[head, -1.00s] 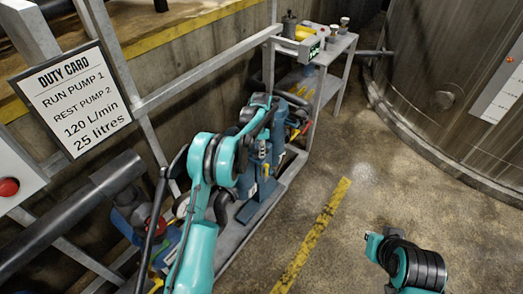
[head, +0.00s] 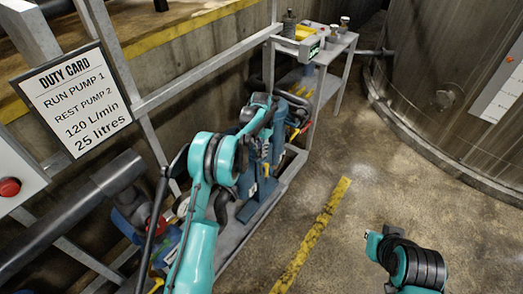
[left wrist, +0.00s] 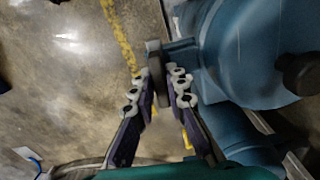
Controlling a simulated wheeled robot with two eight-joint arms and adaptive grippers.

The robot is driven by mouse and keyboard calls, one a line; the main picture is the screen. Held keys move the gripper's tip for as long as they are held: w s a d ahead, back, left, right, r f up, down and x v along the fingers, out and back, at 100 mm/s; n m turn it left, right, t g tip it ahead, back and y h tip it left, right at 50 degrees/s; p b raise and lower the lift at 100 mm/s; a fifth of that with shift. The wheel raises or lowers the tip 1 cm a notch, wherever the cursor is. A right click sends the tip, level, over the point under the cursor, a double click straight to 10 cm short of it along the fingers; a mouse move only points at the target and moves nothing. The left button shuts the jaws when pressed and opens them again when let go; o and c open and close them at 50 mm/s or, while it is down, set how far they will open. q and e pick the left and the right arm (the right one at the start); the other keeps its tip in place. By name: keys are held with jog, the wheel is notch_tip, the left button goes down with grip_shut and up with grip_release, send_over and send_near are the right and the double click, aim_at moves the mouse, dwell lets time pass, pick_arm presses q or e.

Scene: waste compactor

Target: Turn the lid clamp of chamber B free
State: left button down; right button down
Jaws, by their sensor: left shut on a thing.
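My left gripper (left wrist: 158,80) is shut on a dark, flat lever-like piece (left wrist: 155,60) beside a large blue rounded housing (left wrist: 255,50) in the left wrist view. The two fingers press on it from either side. In the head view my left arm reaches over to the blue machine (head: 268,185) beside the rail, and the arm largely hides the held piece there. No label for chamber B and no lid can be made out.
A duty card (head: 72,100) hangs on the grey frame at left, above a red button (head: 9,187). A grey trolley (head: 328,75) with small items stands behind the machine. A large round tank (head: 440,80) stands at right.

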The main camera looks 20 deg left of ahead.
pick_arm(q)
jog(key=shift+n, duration=0.3)
jog(key=c, duration=1.5)
grip_release()
jog(key=shift+c, duration=0.2)
notch_tip(320, 180, up, 12)
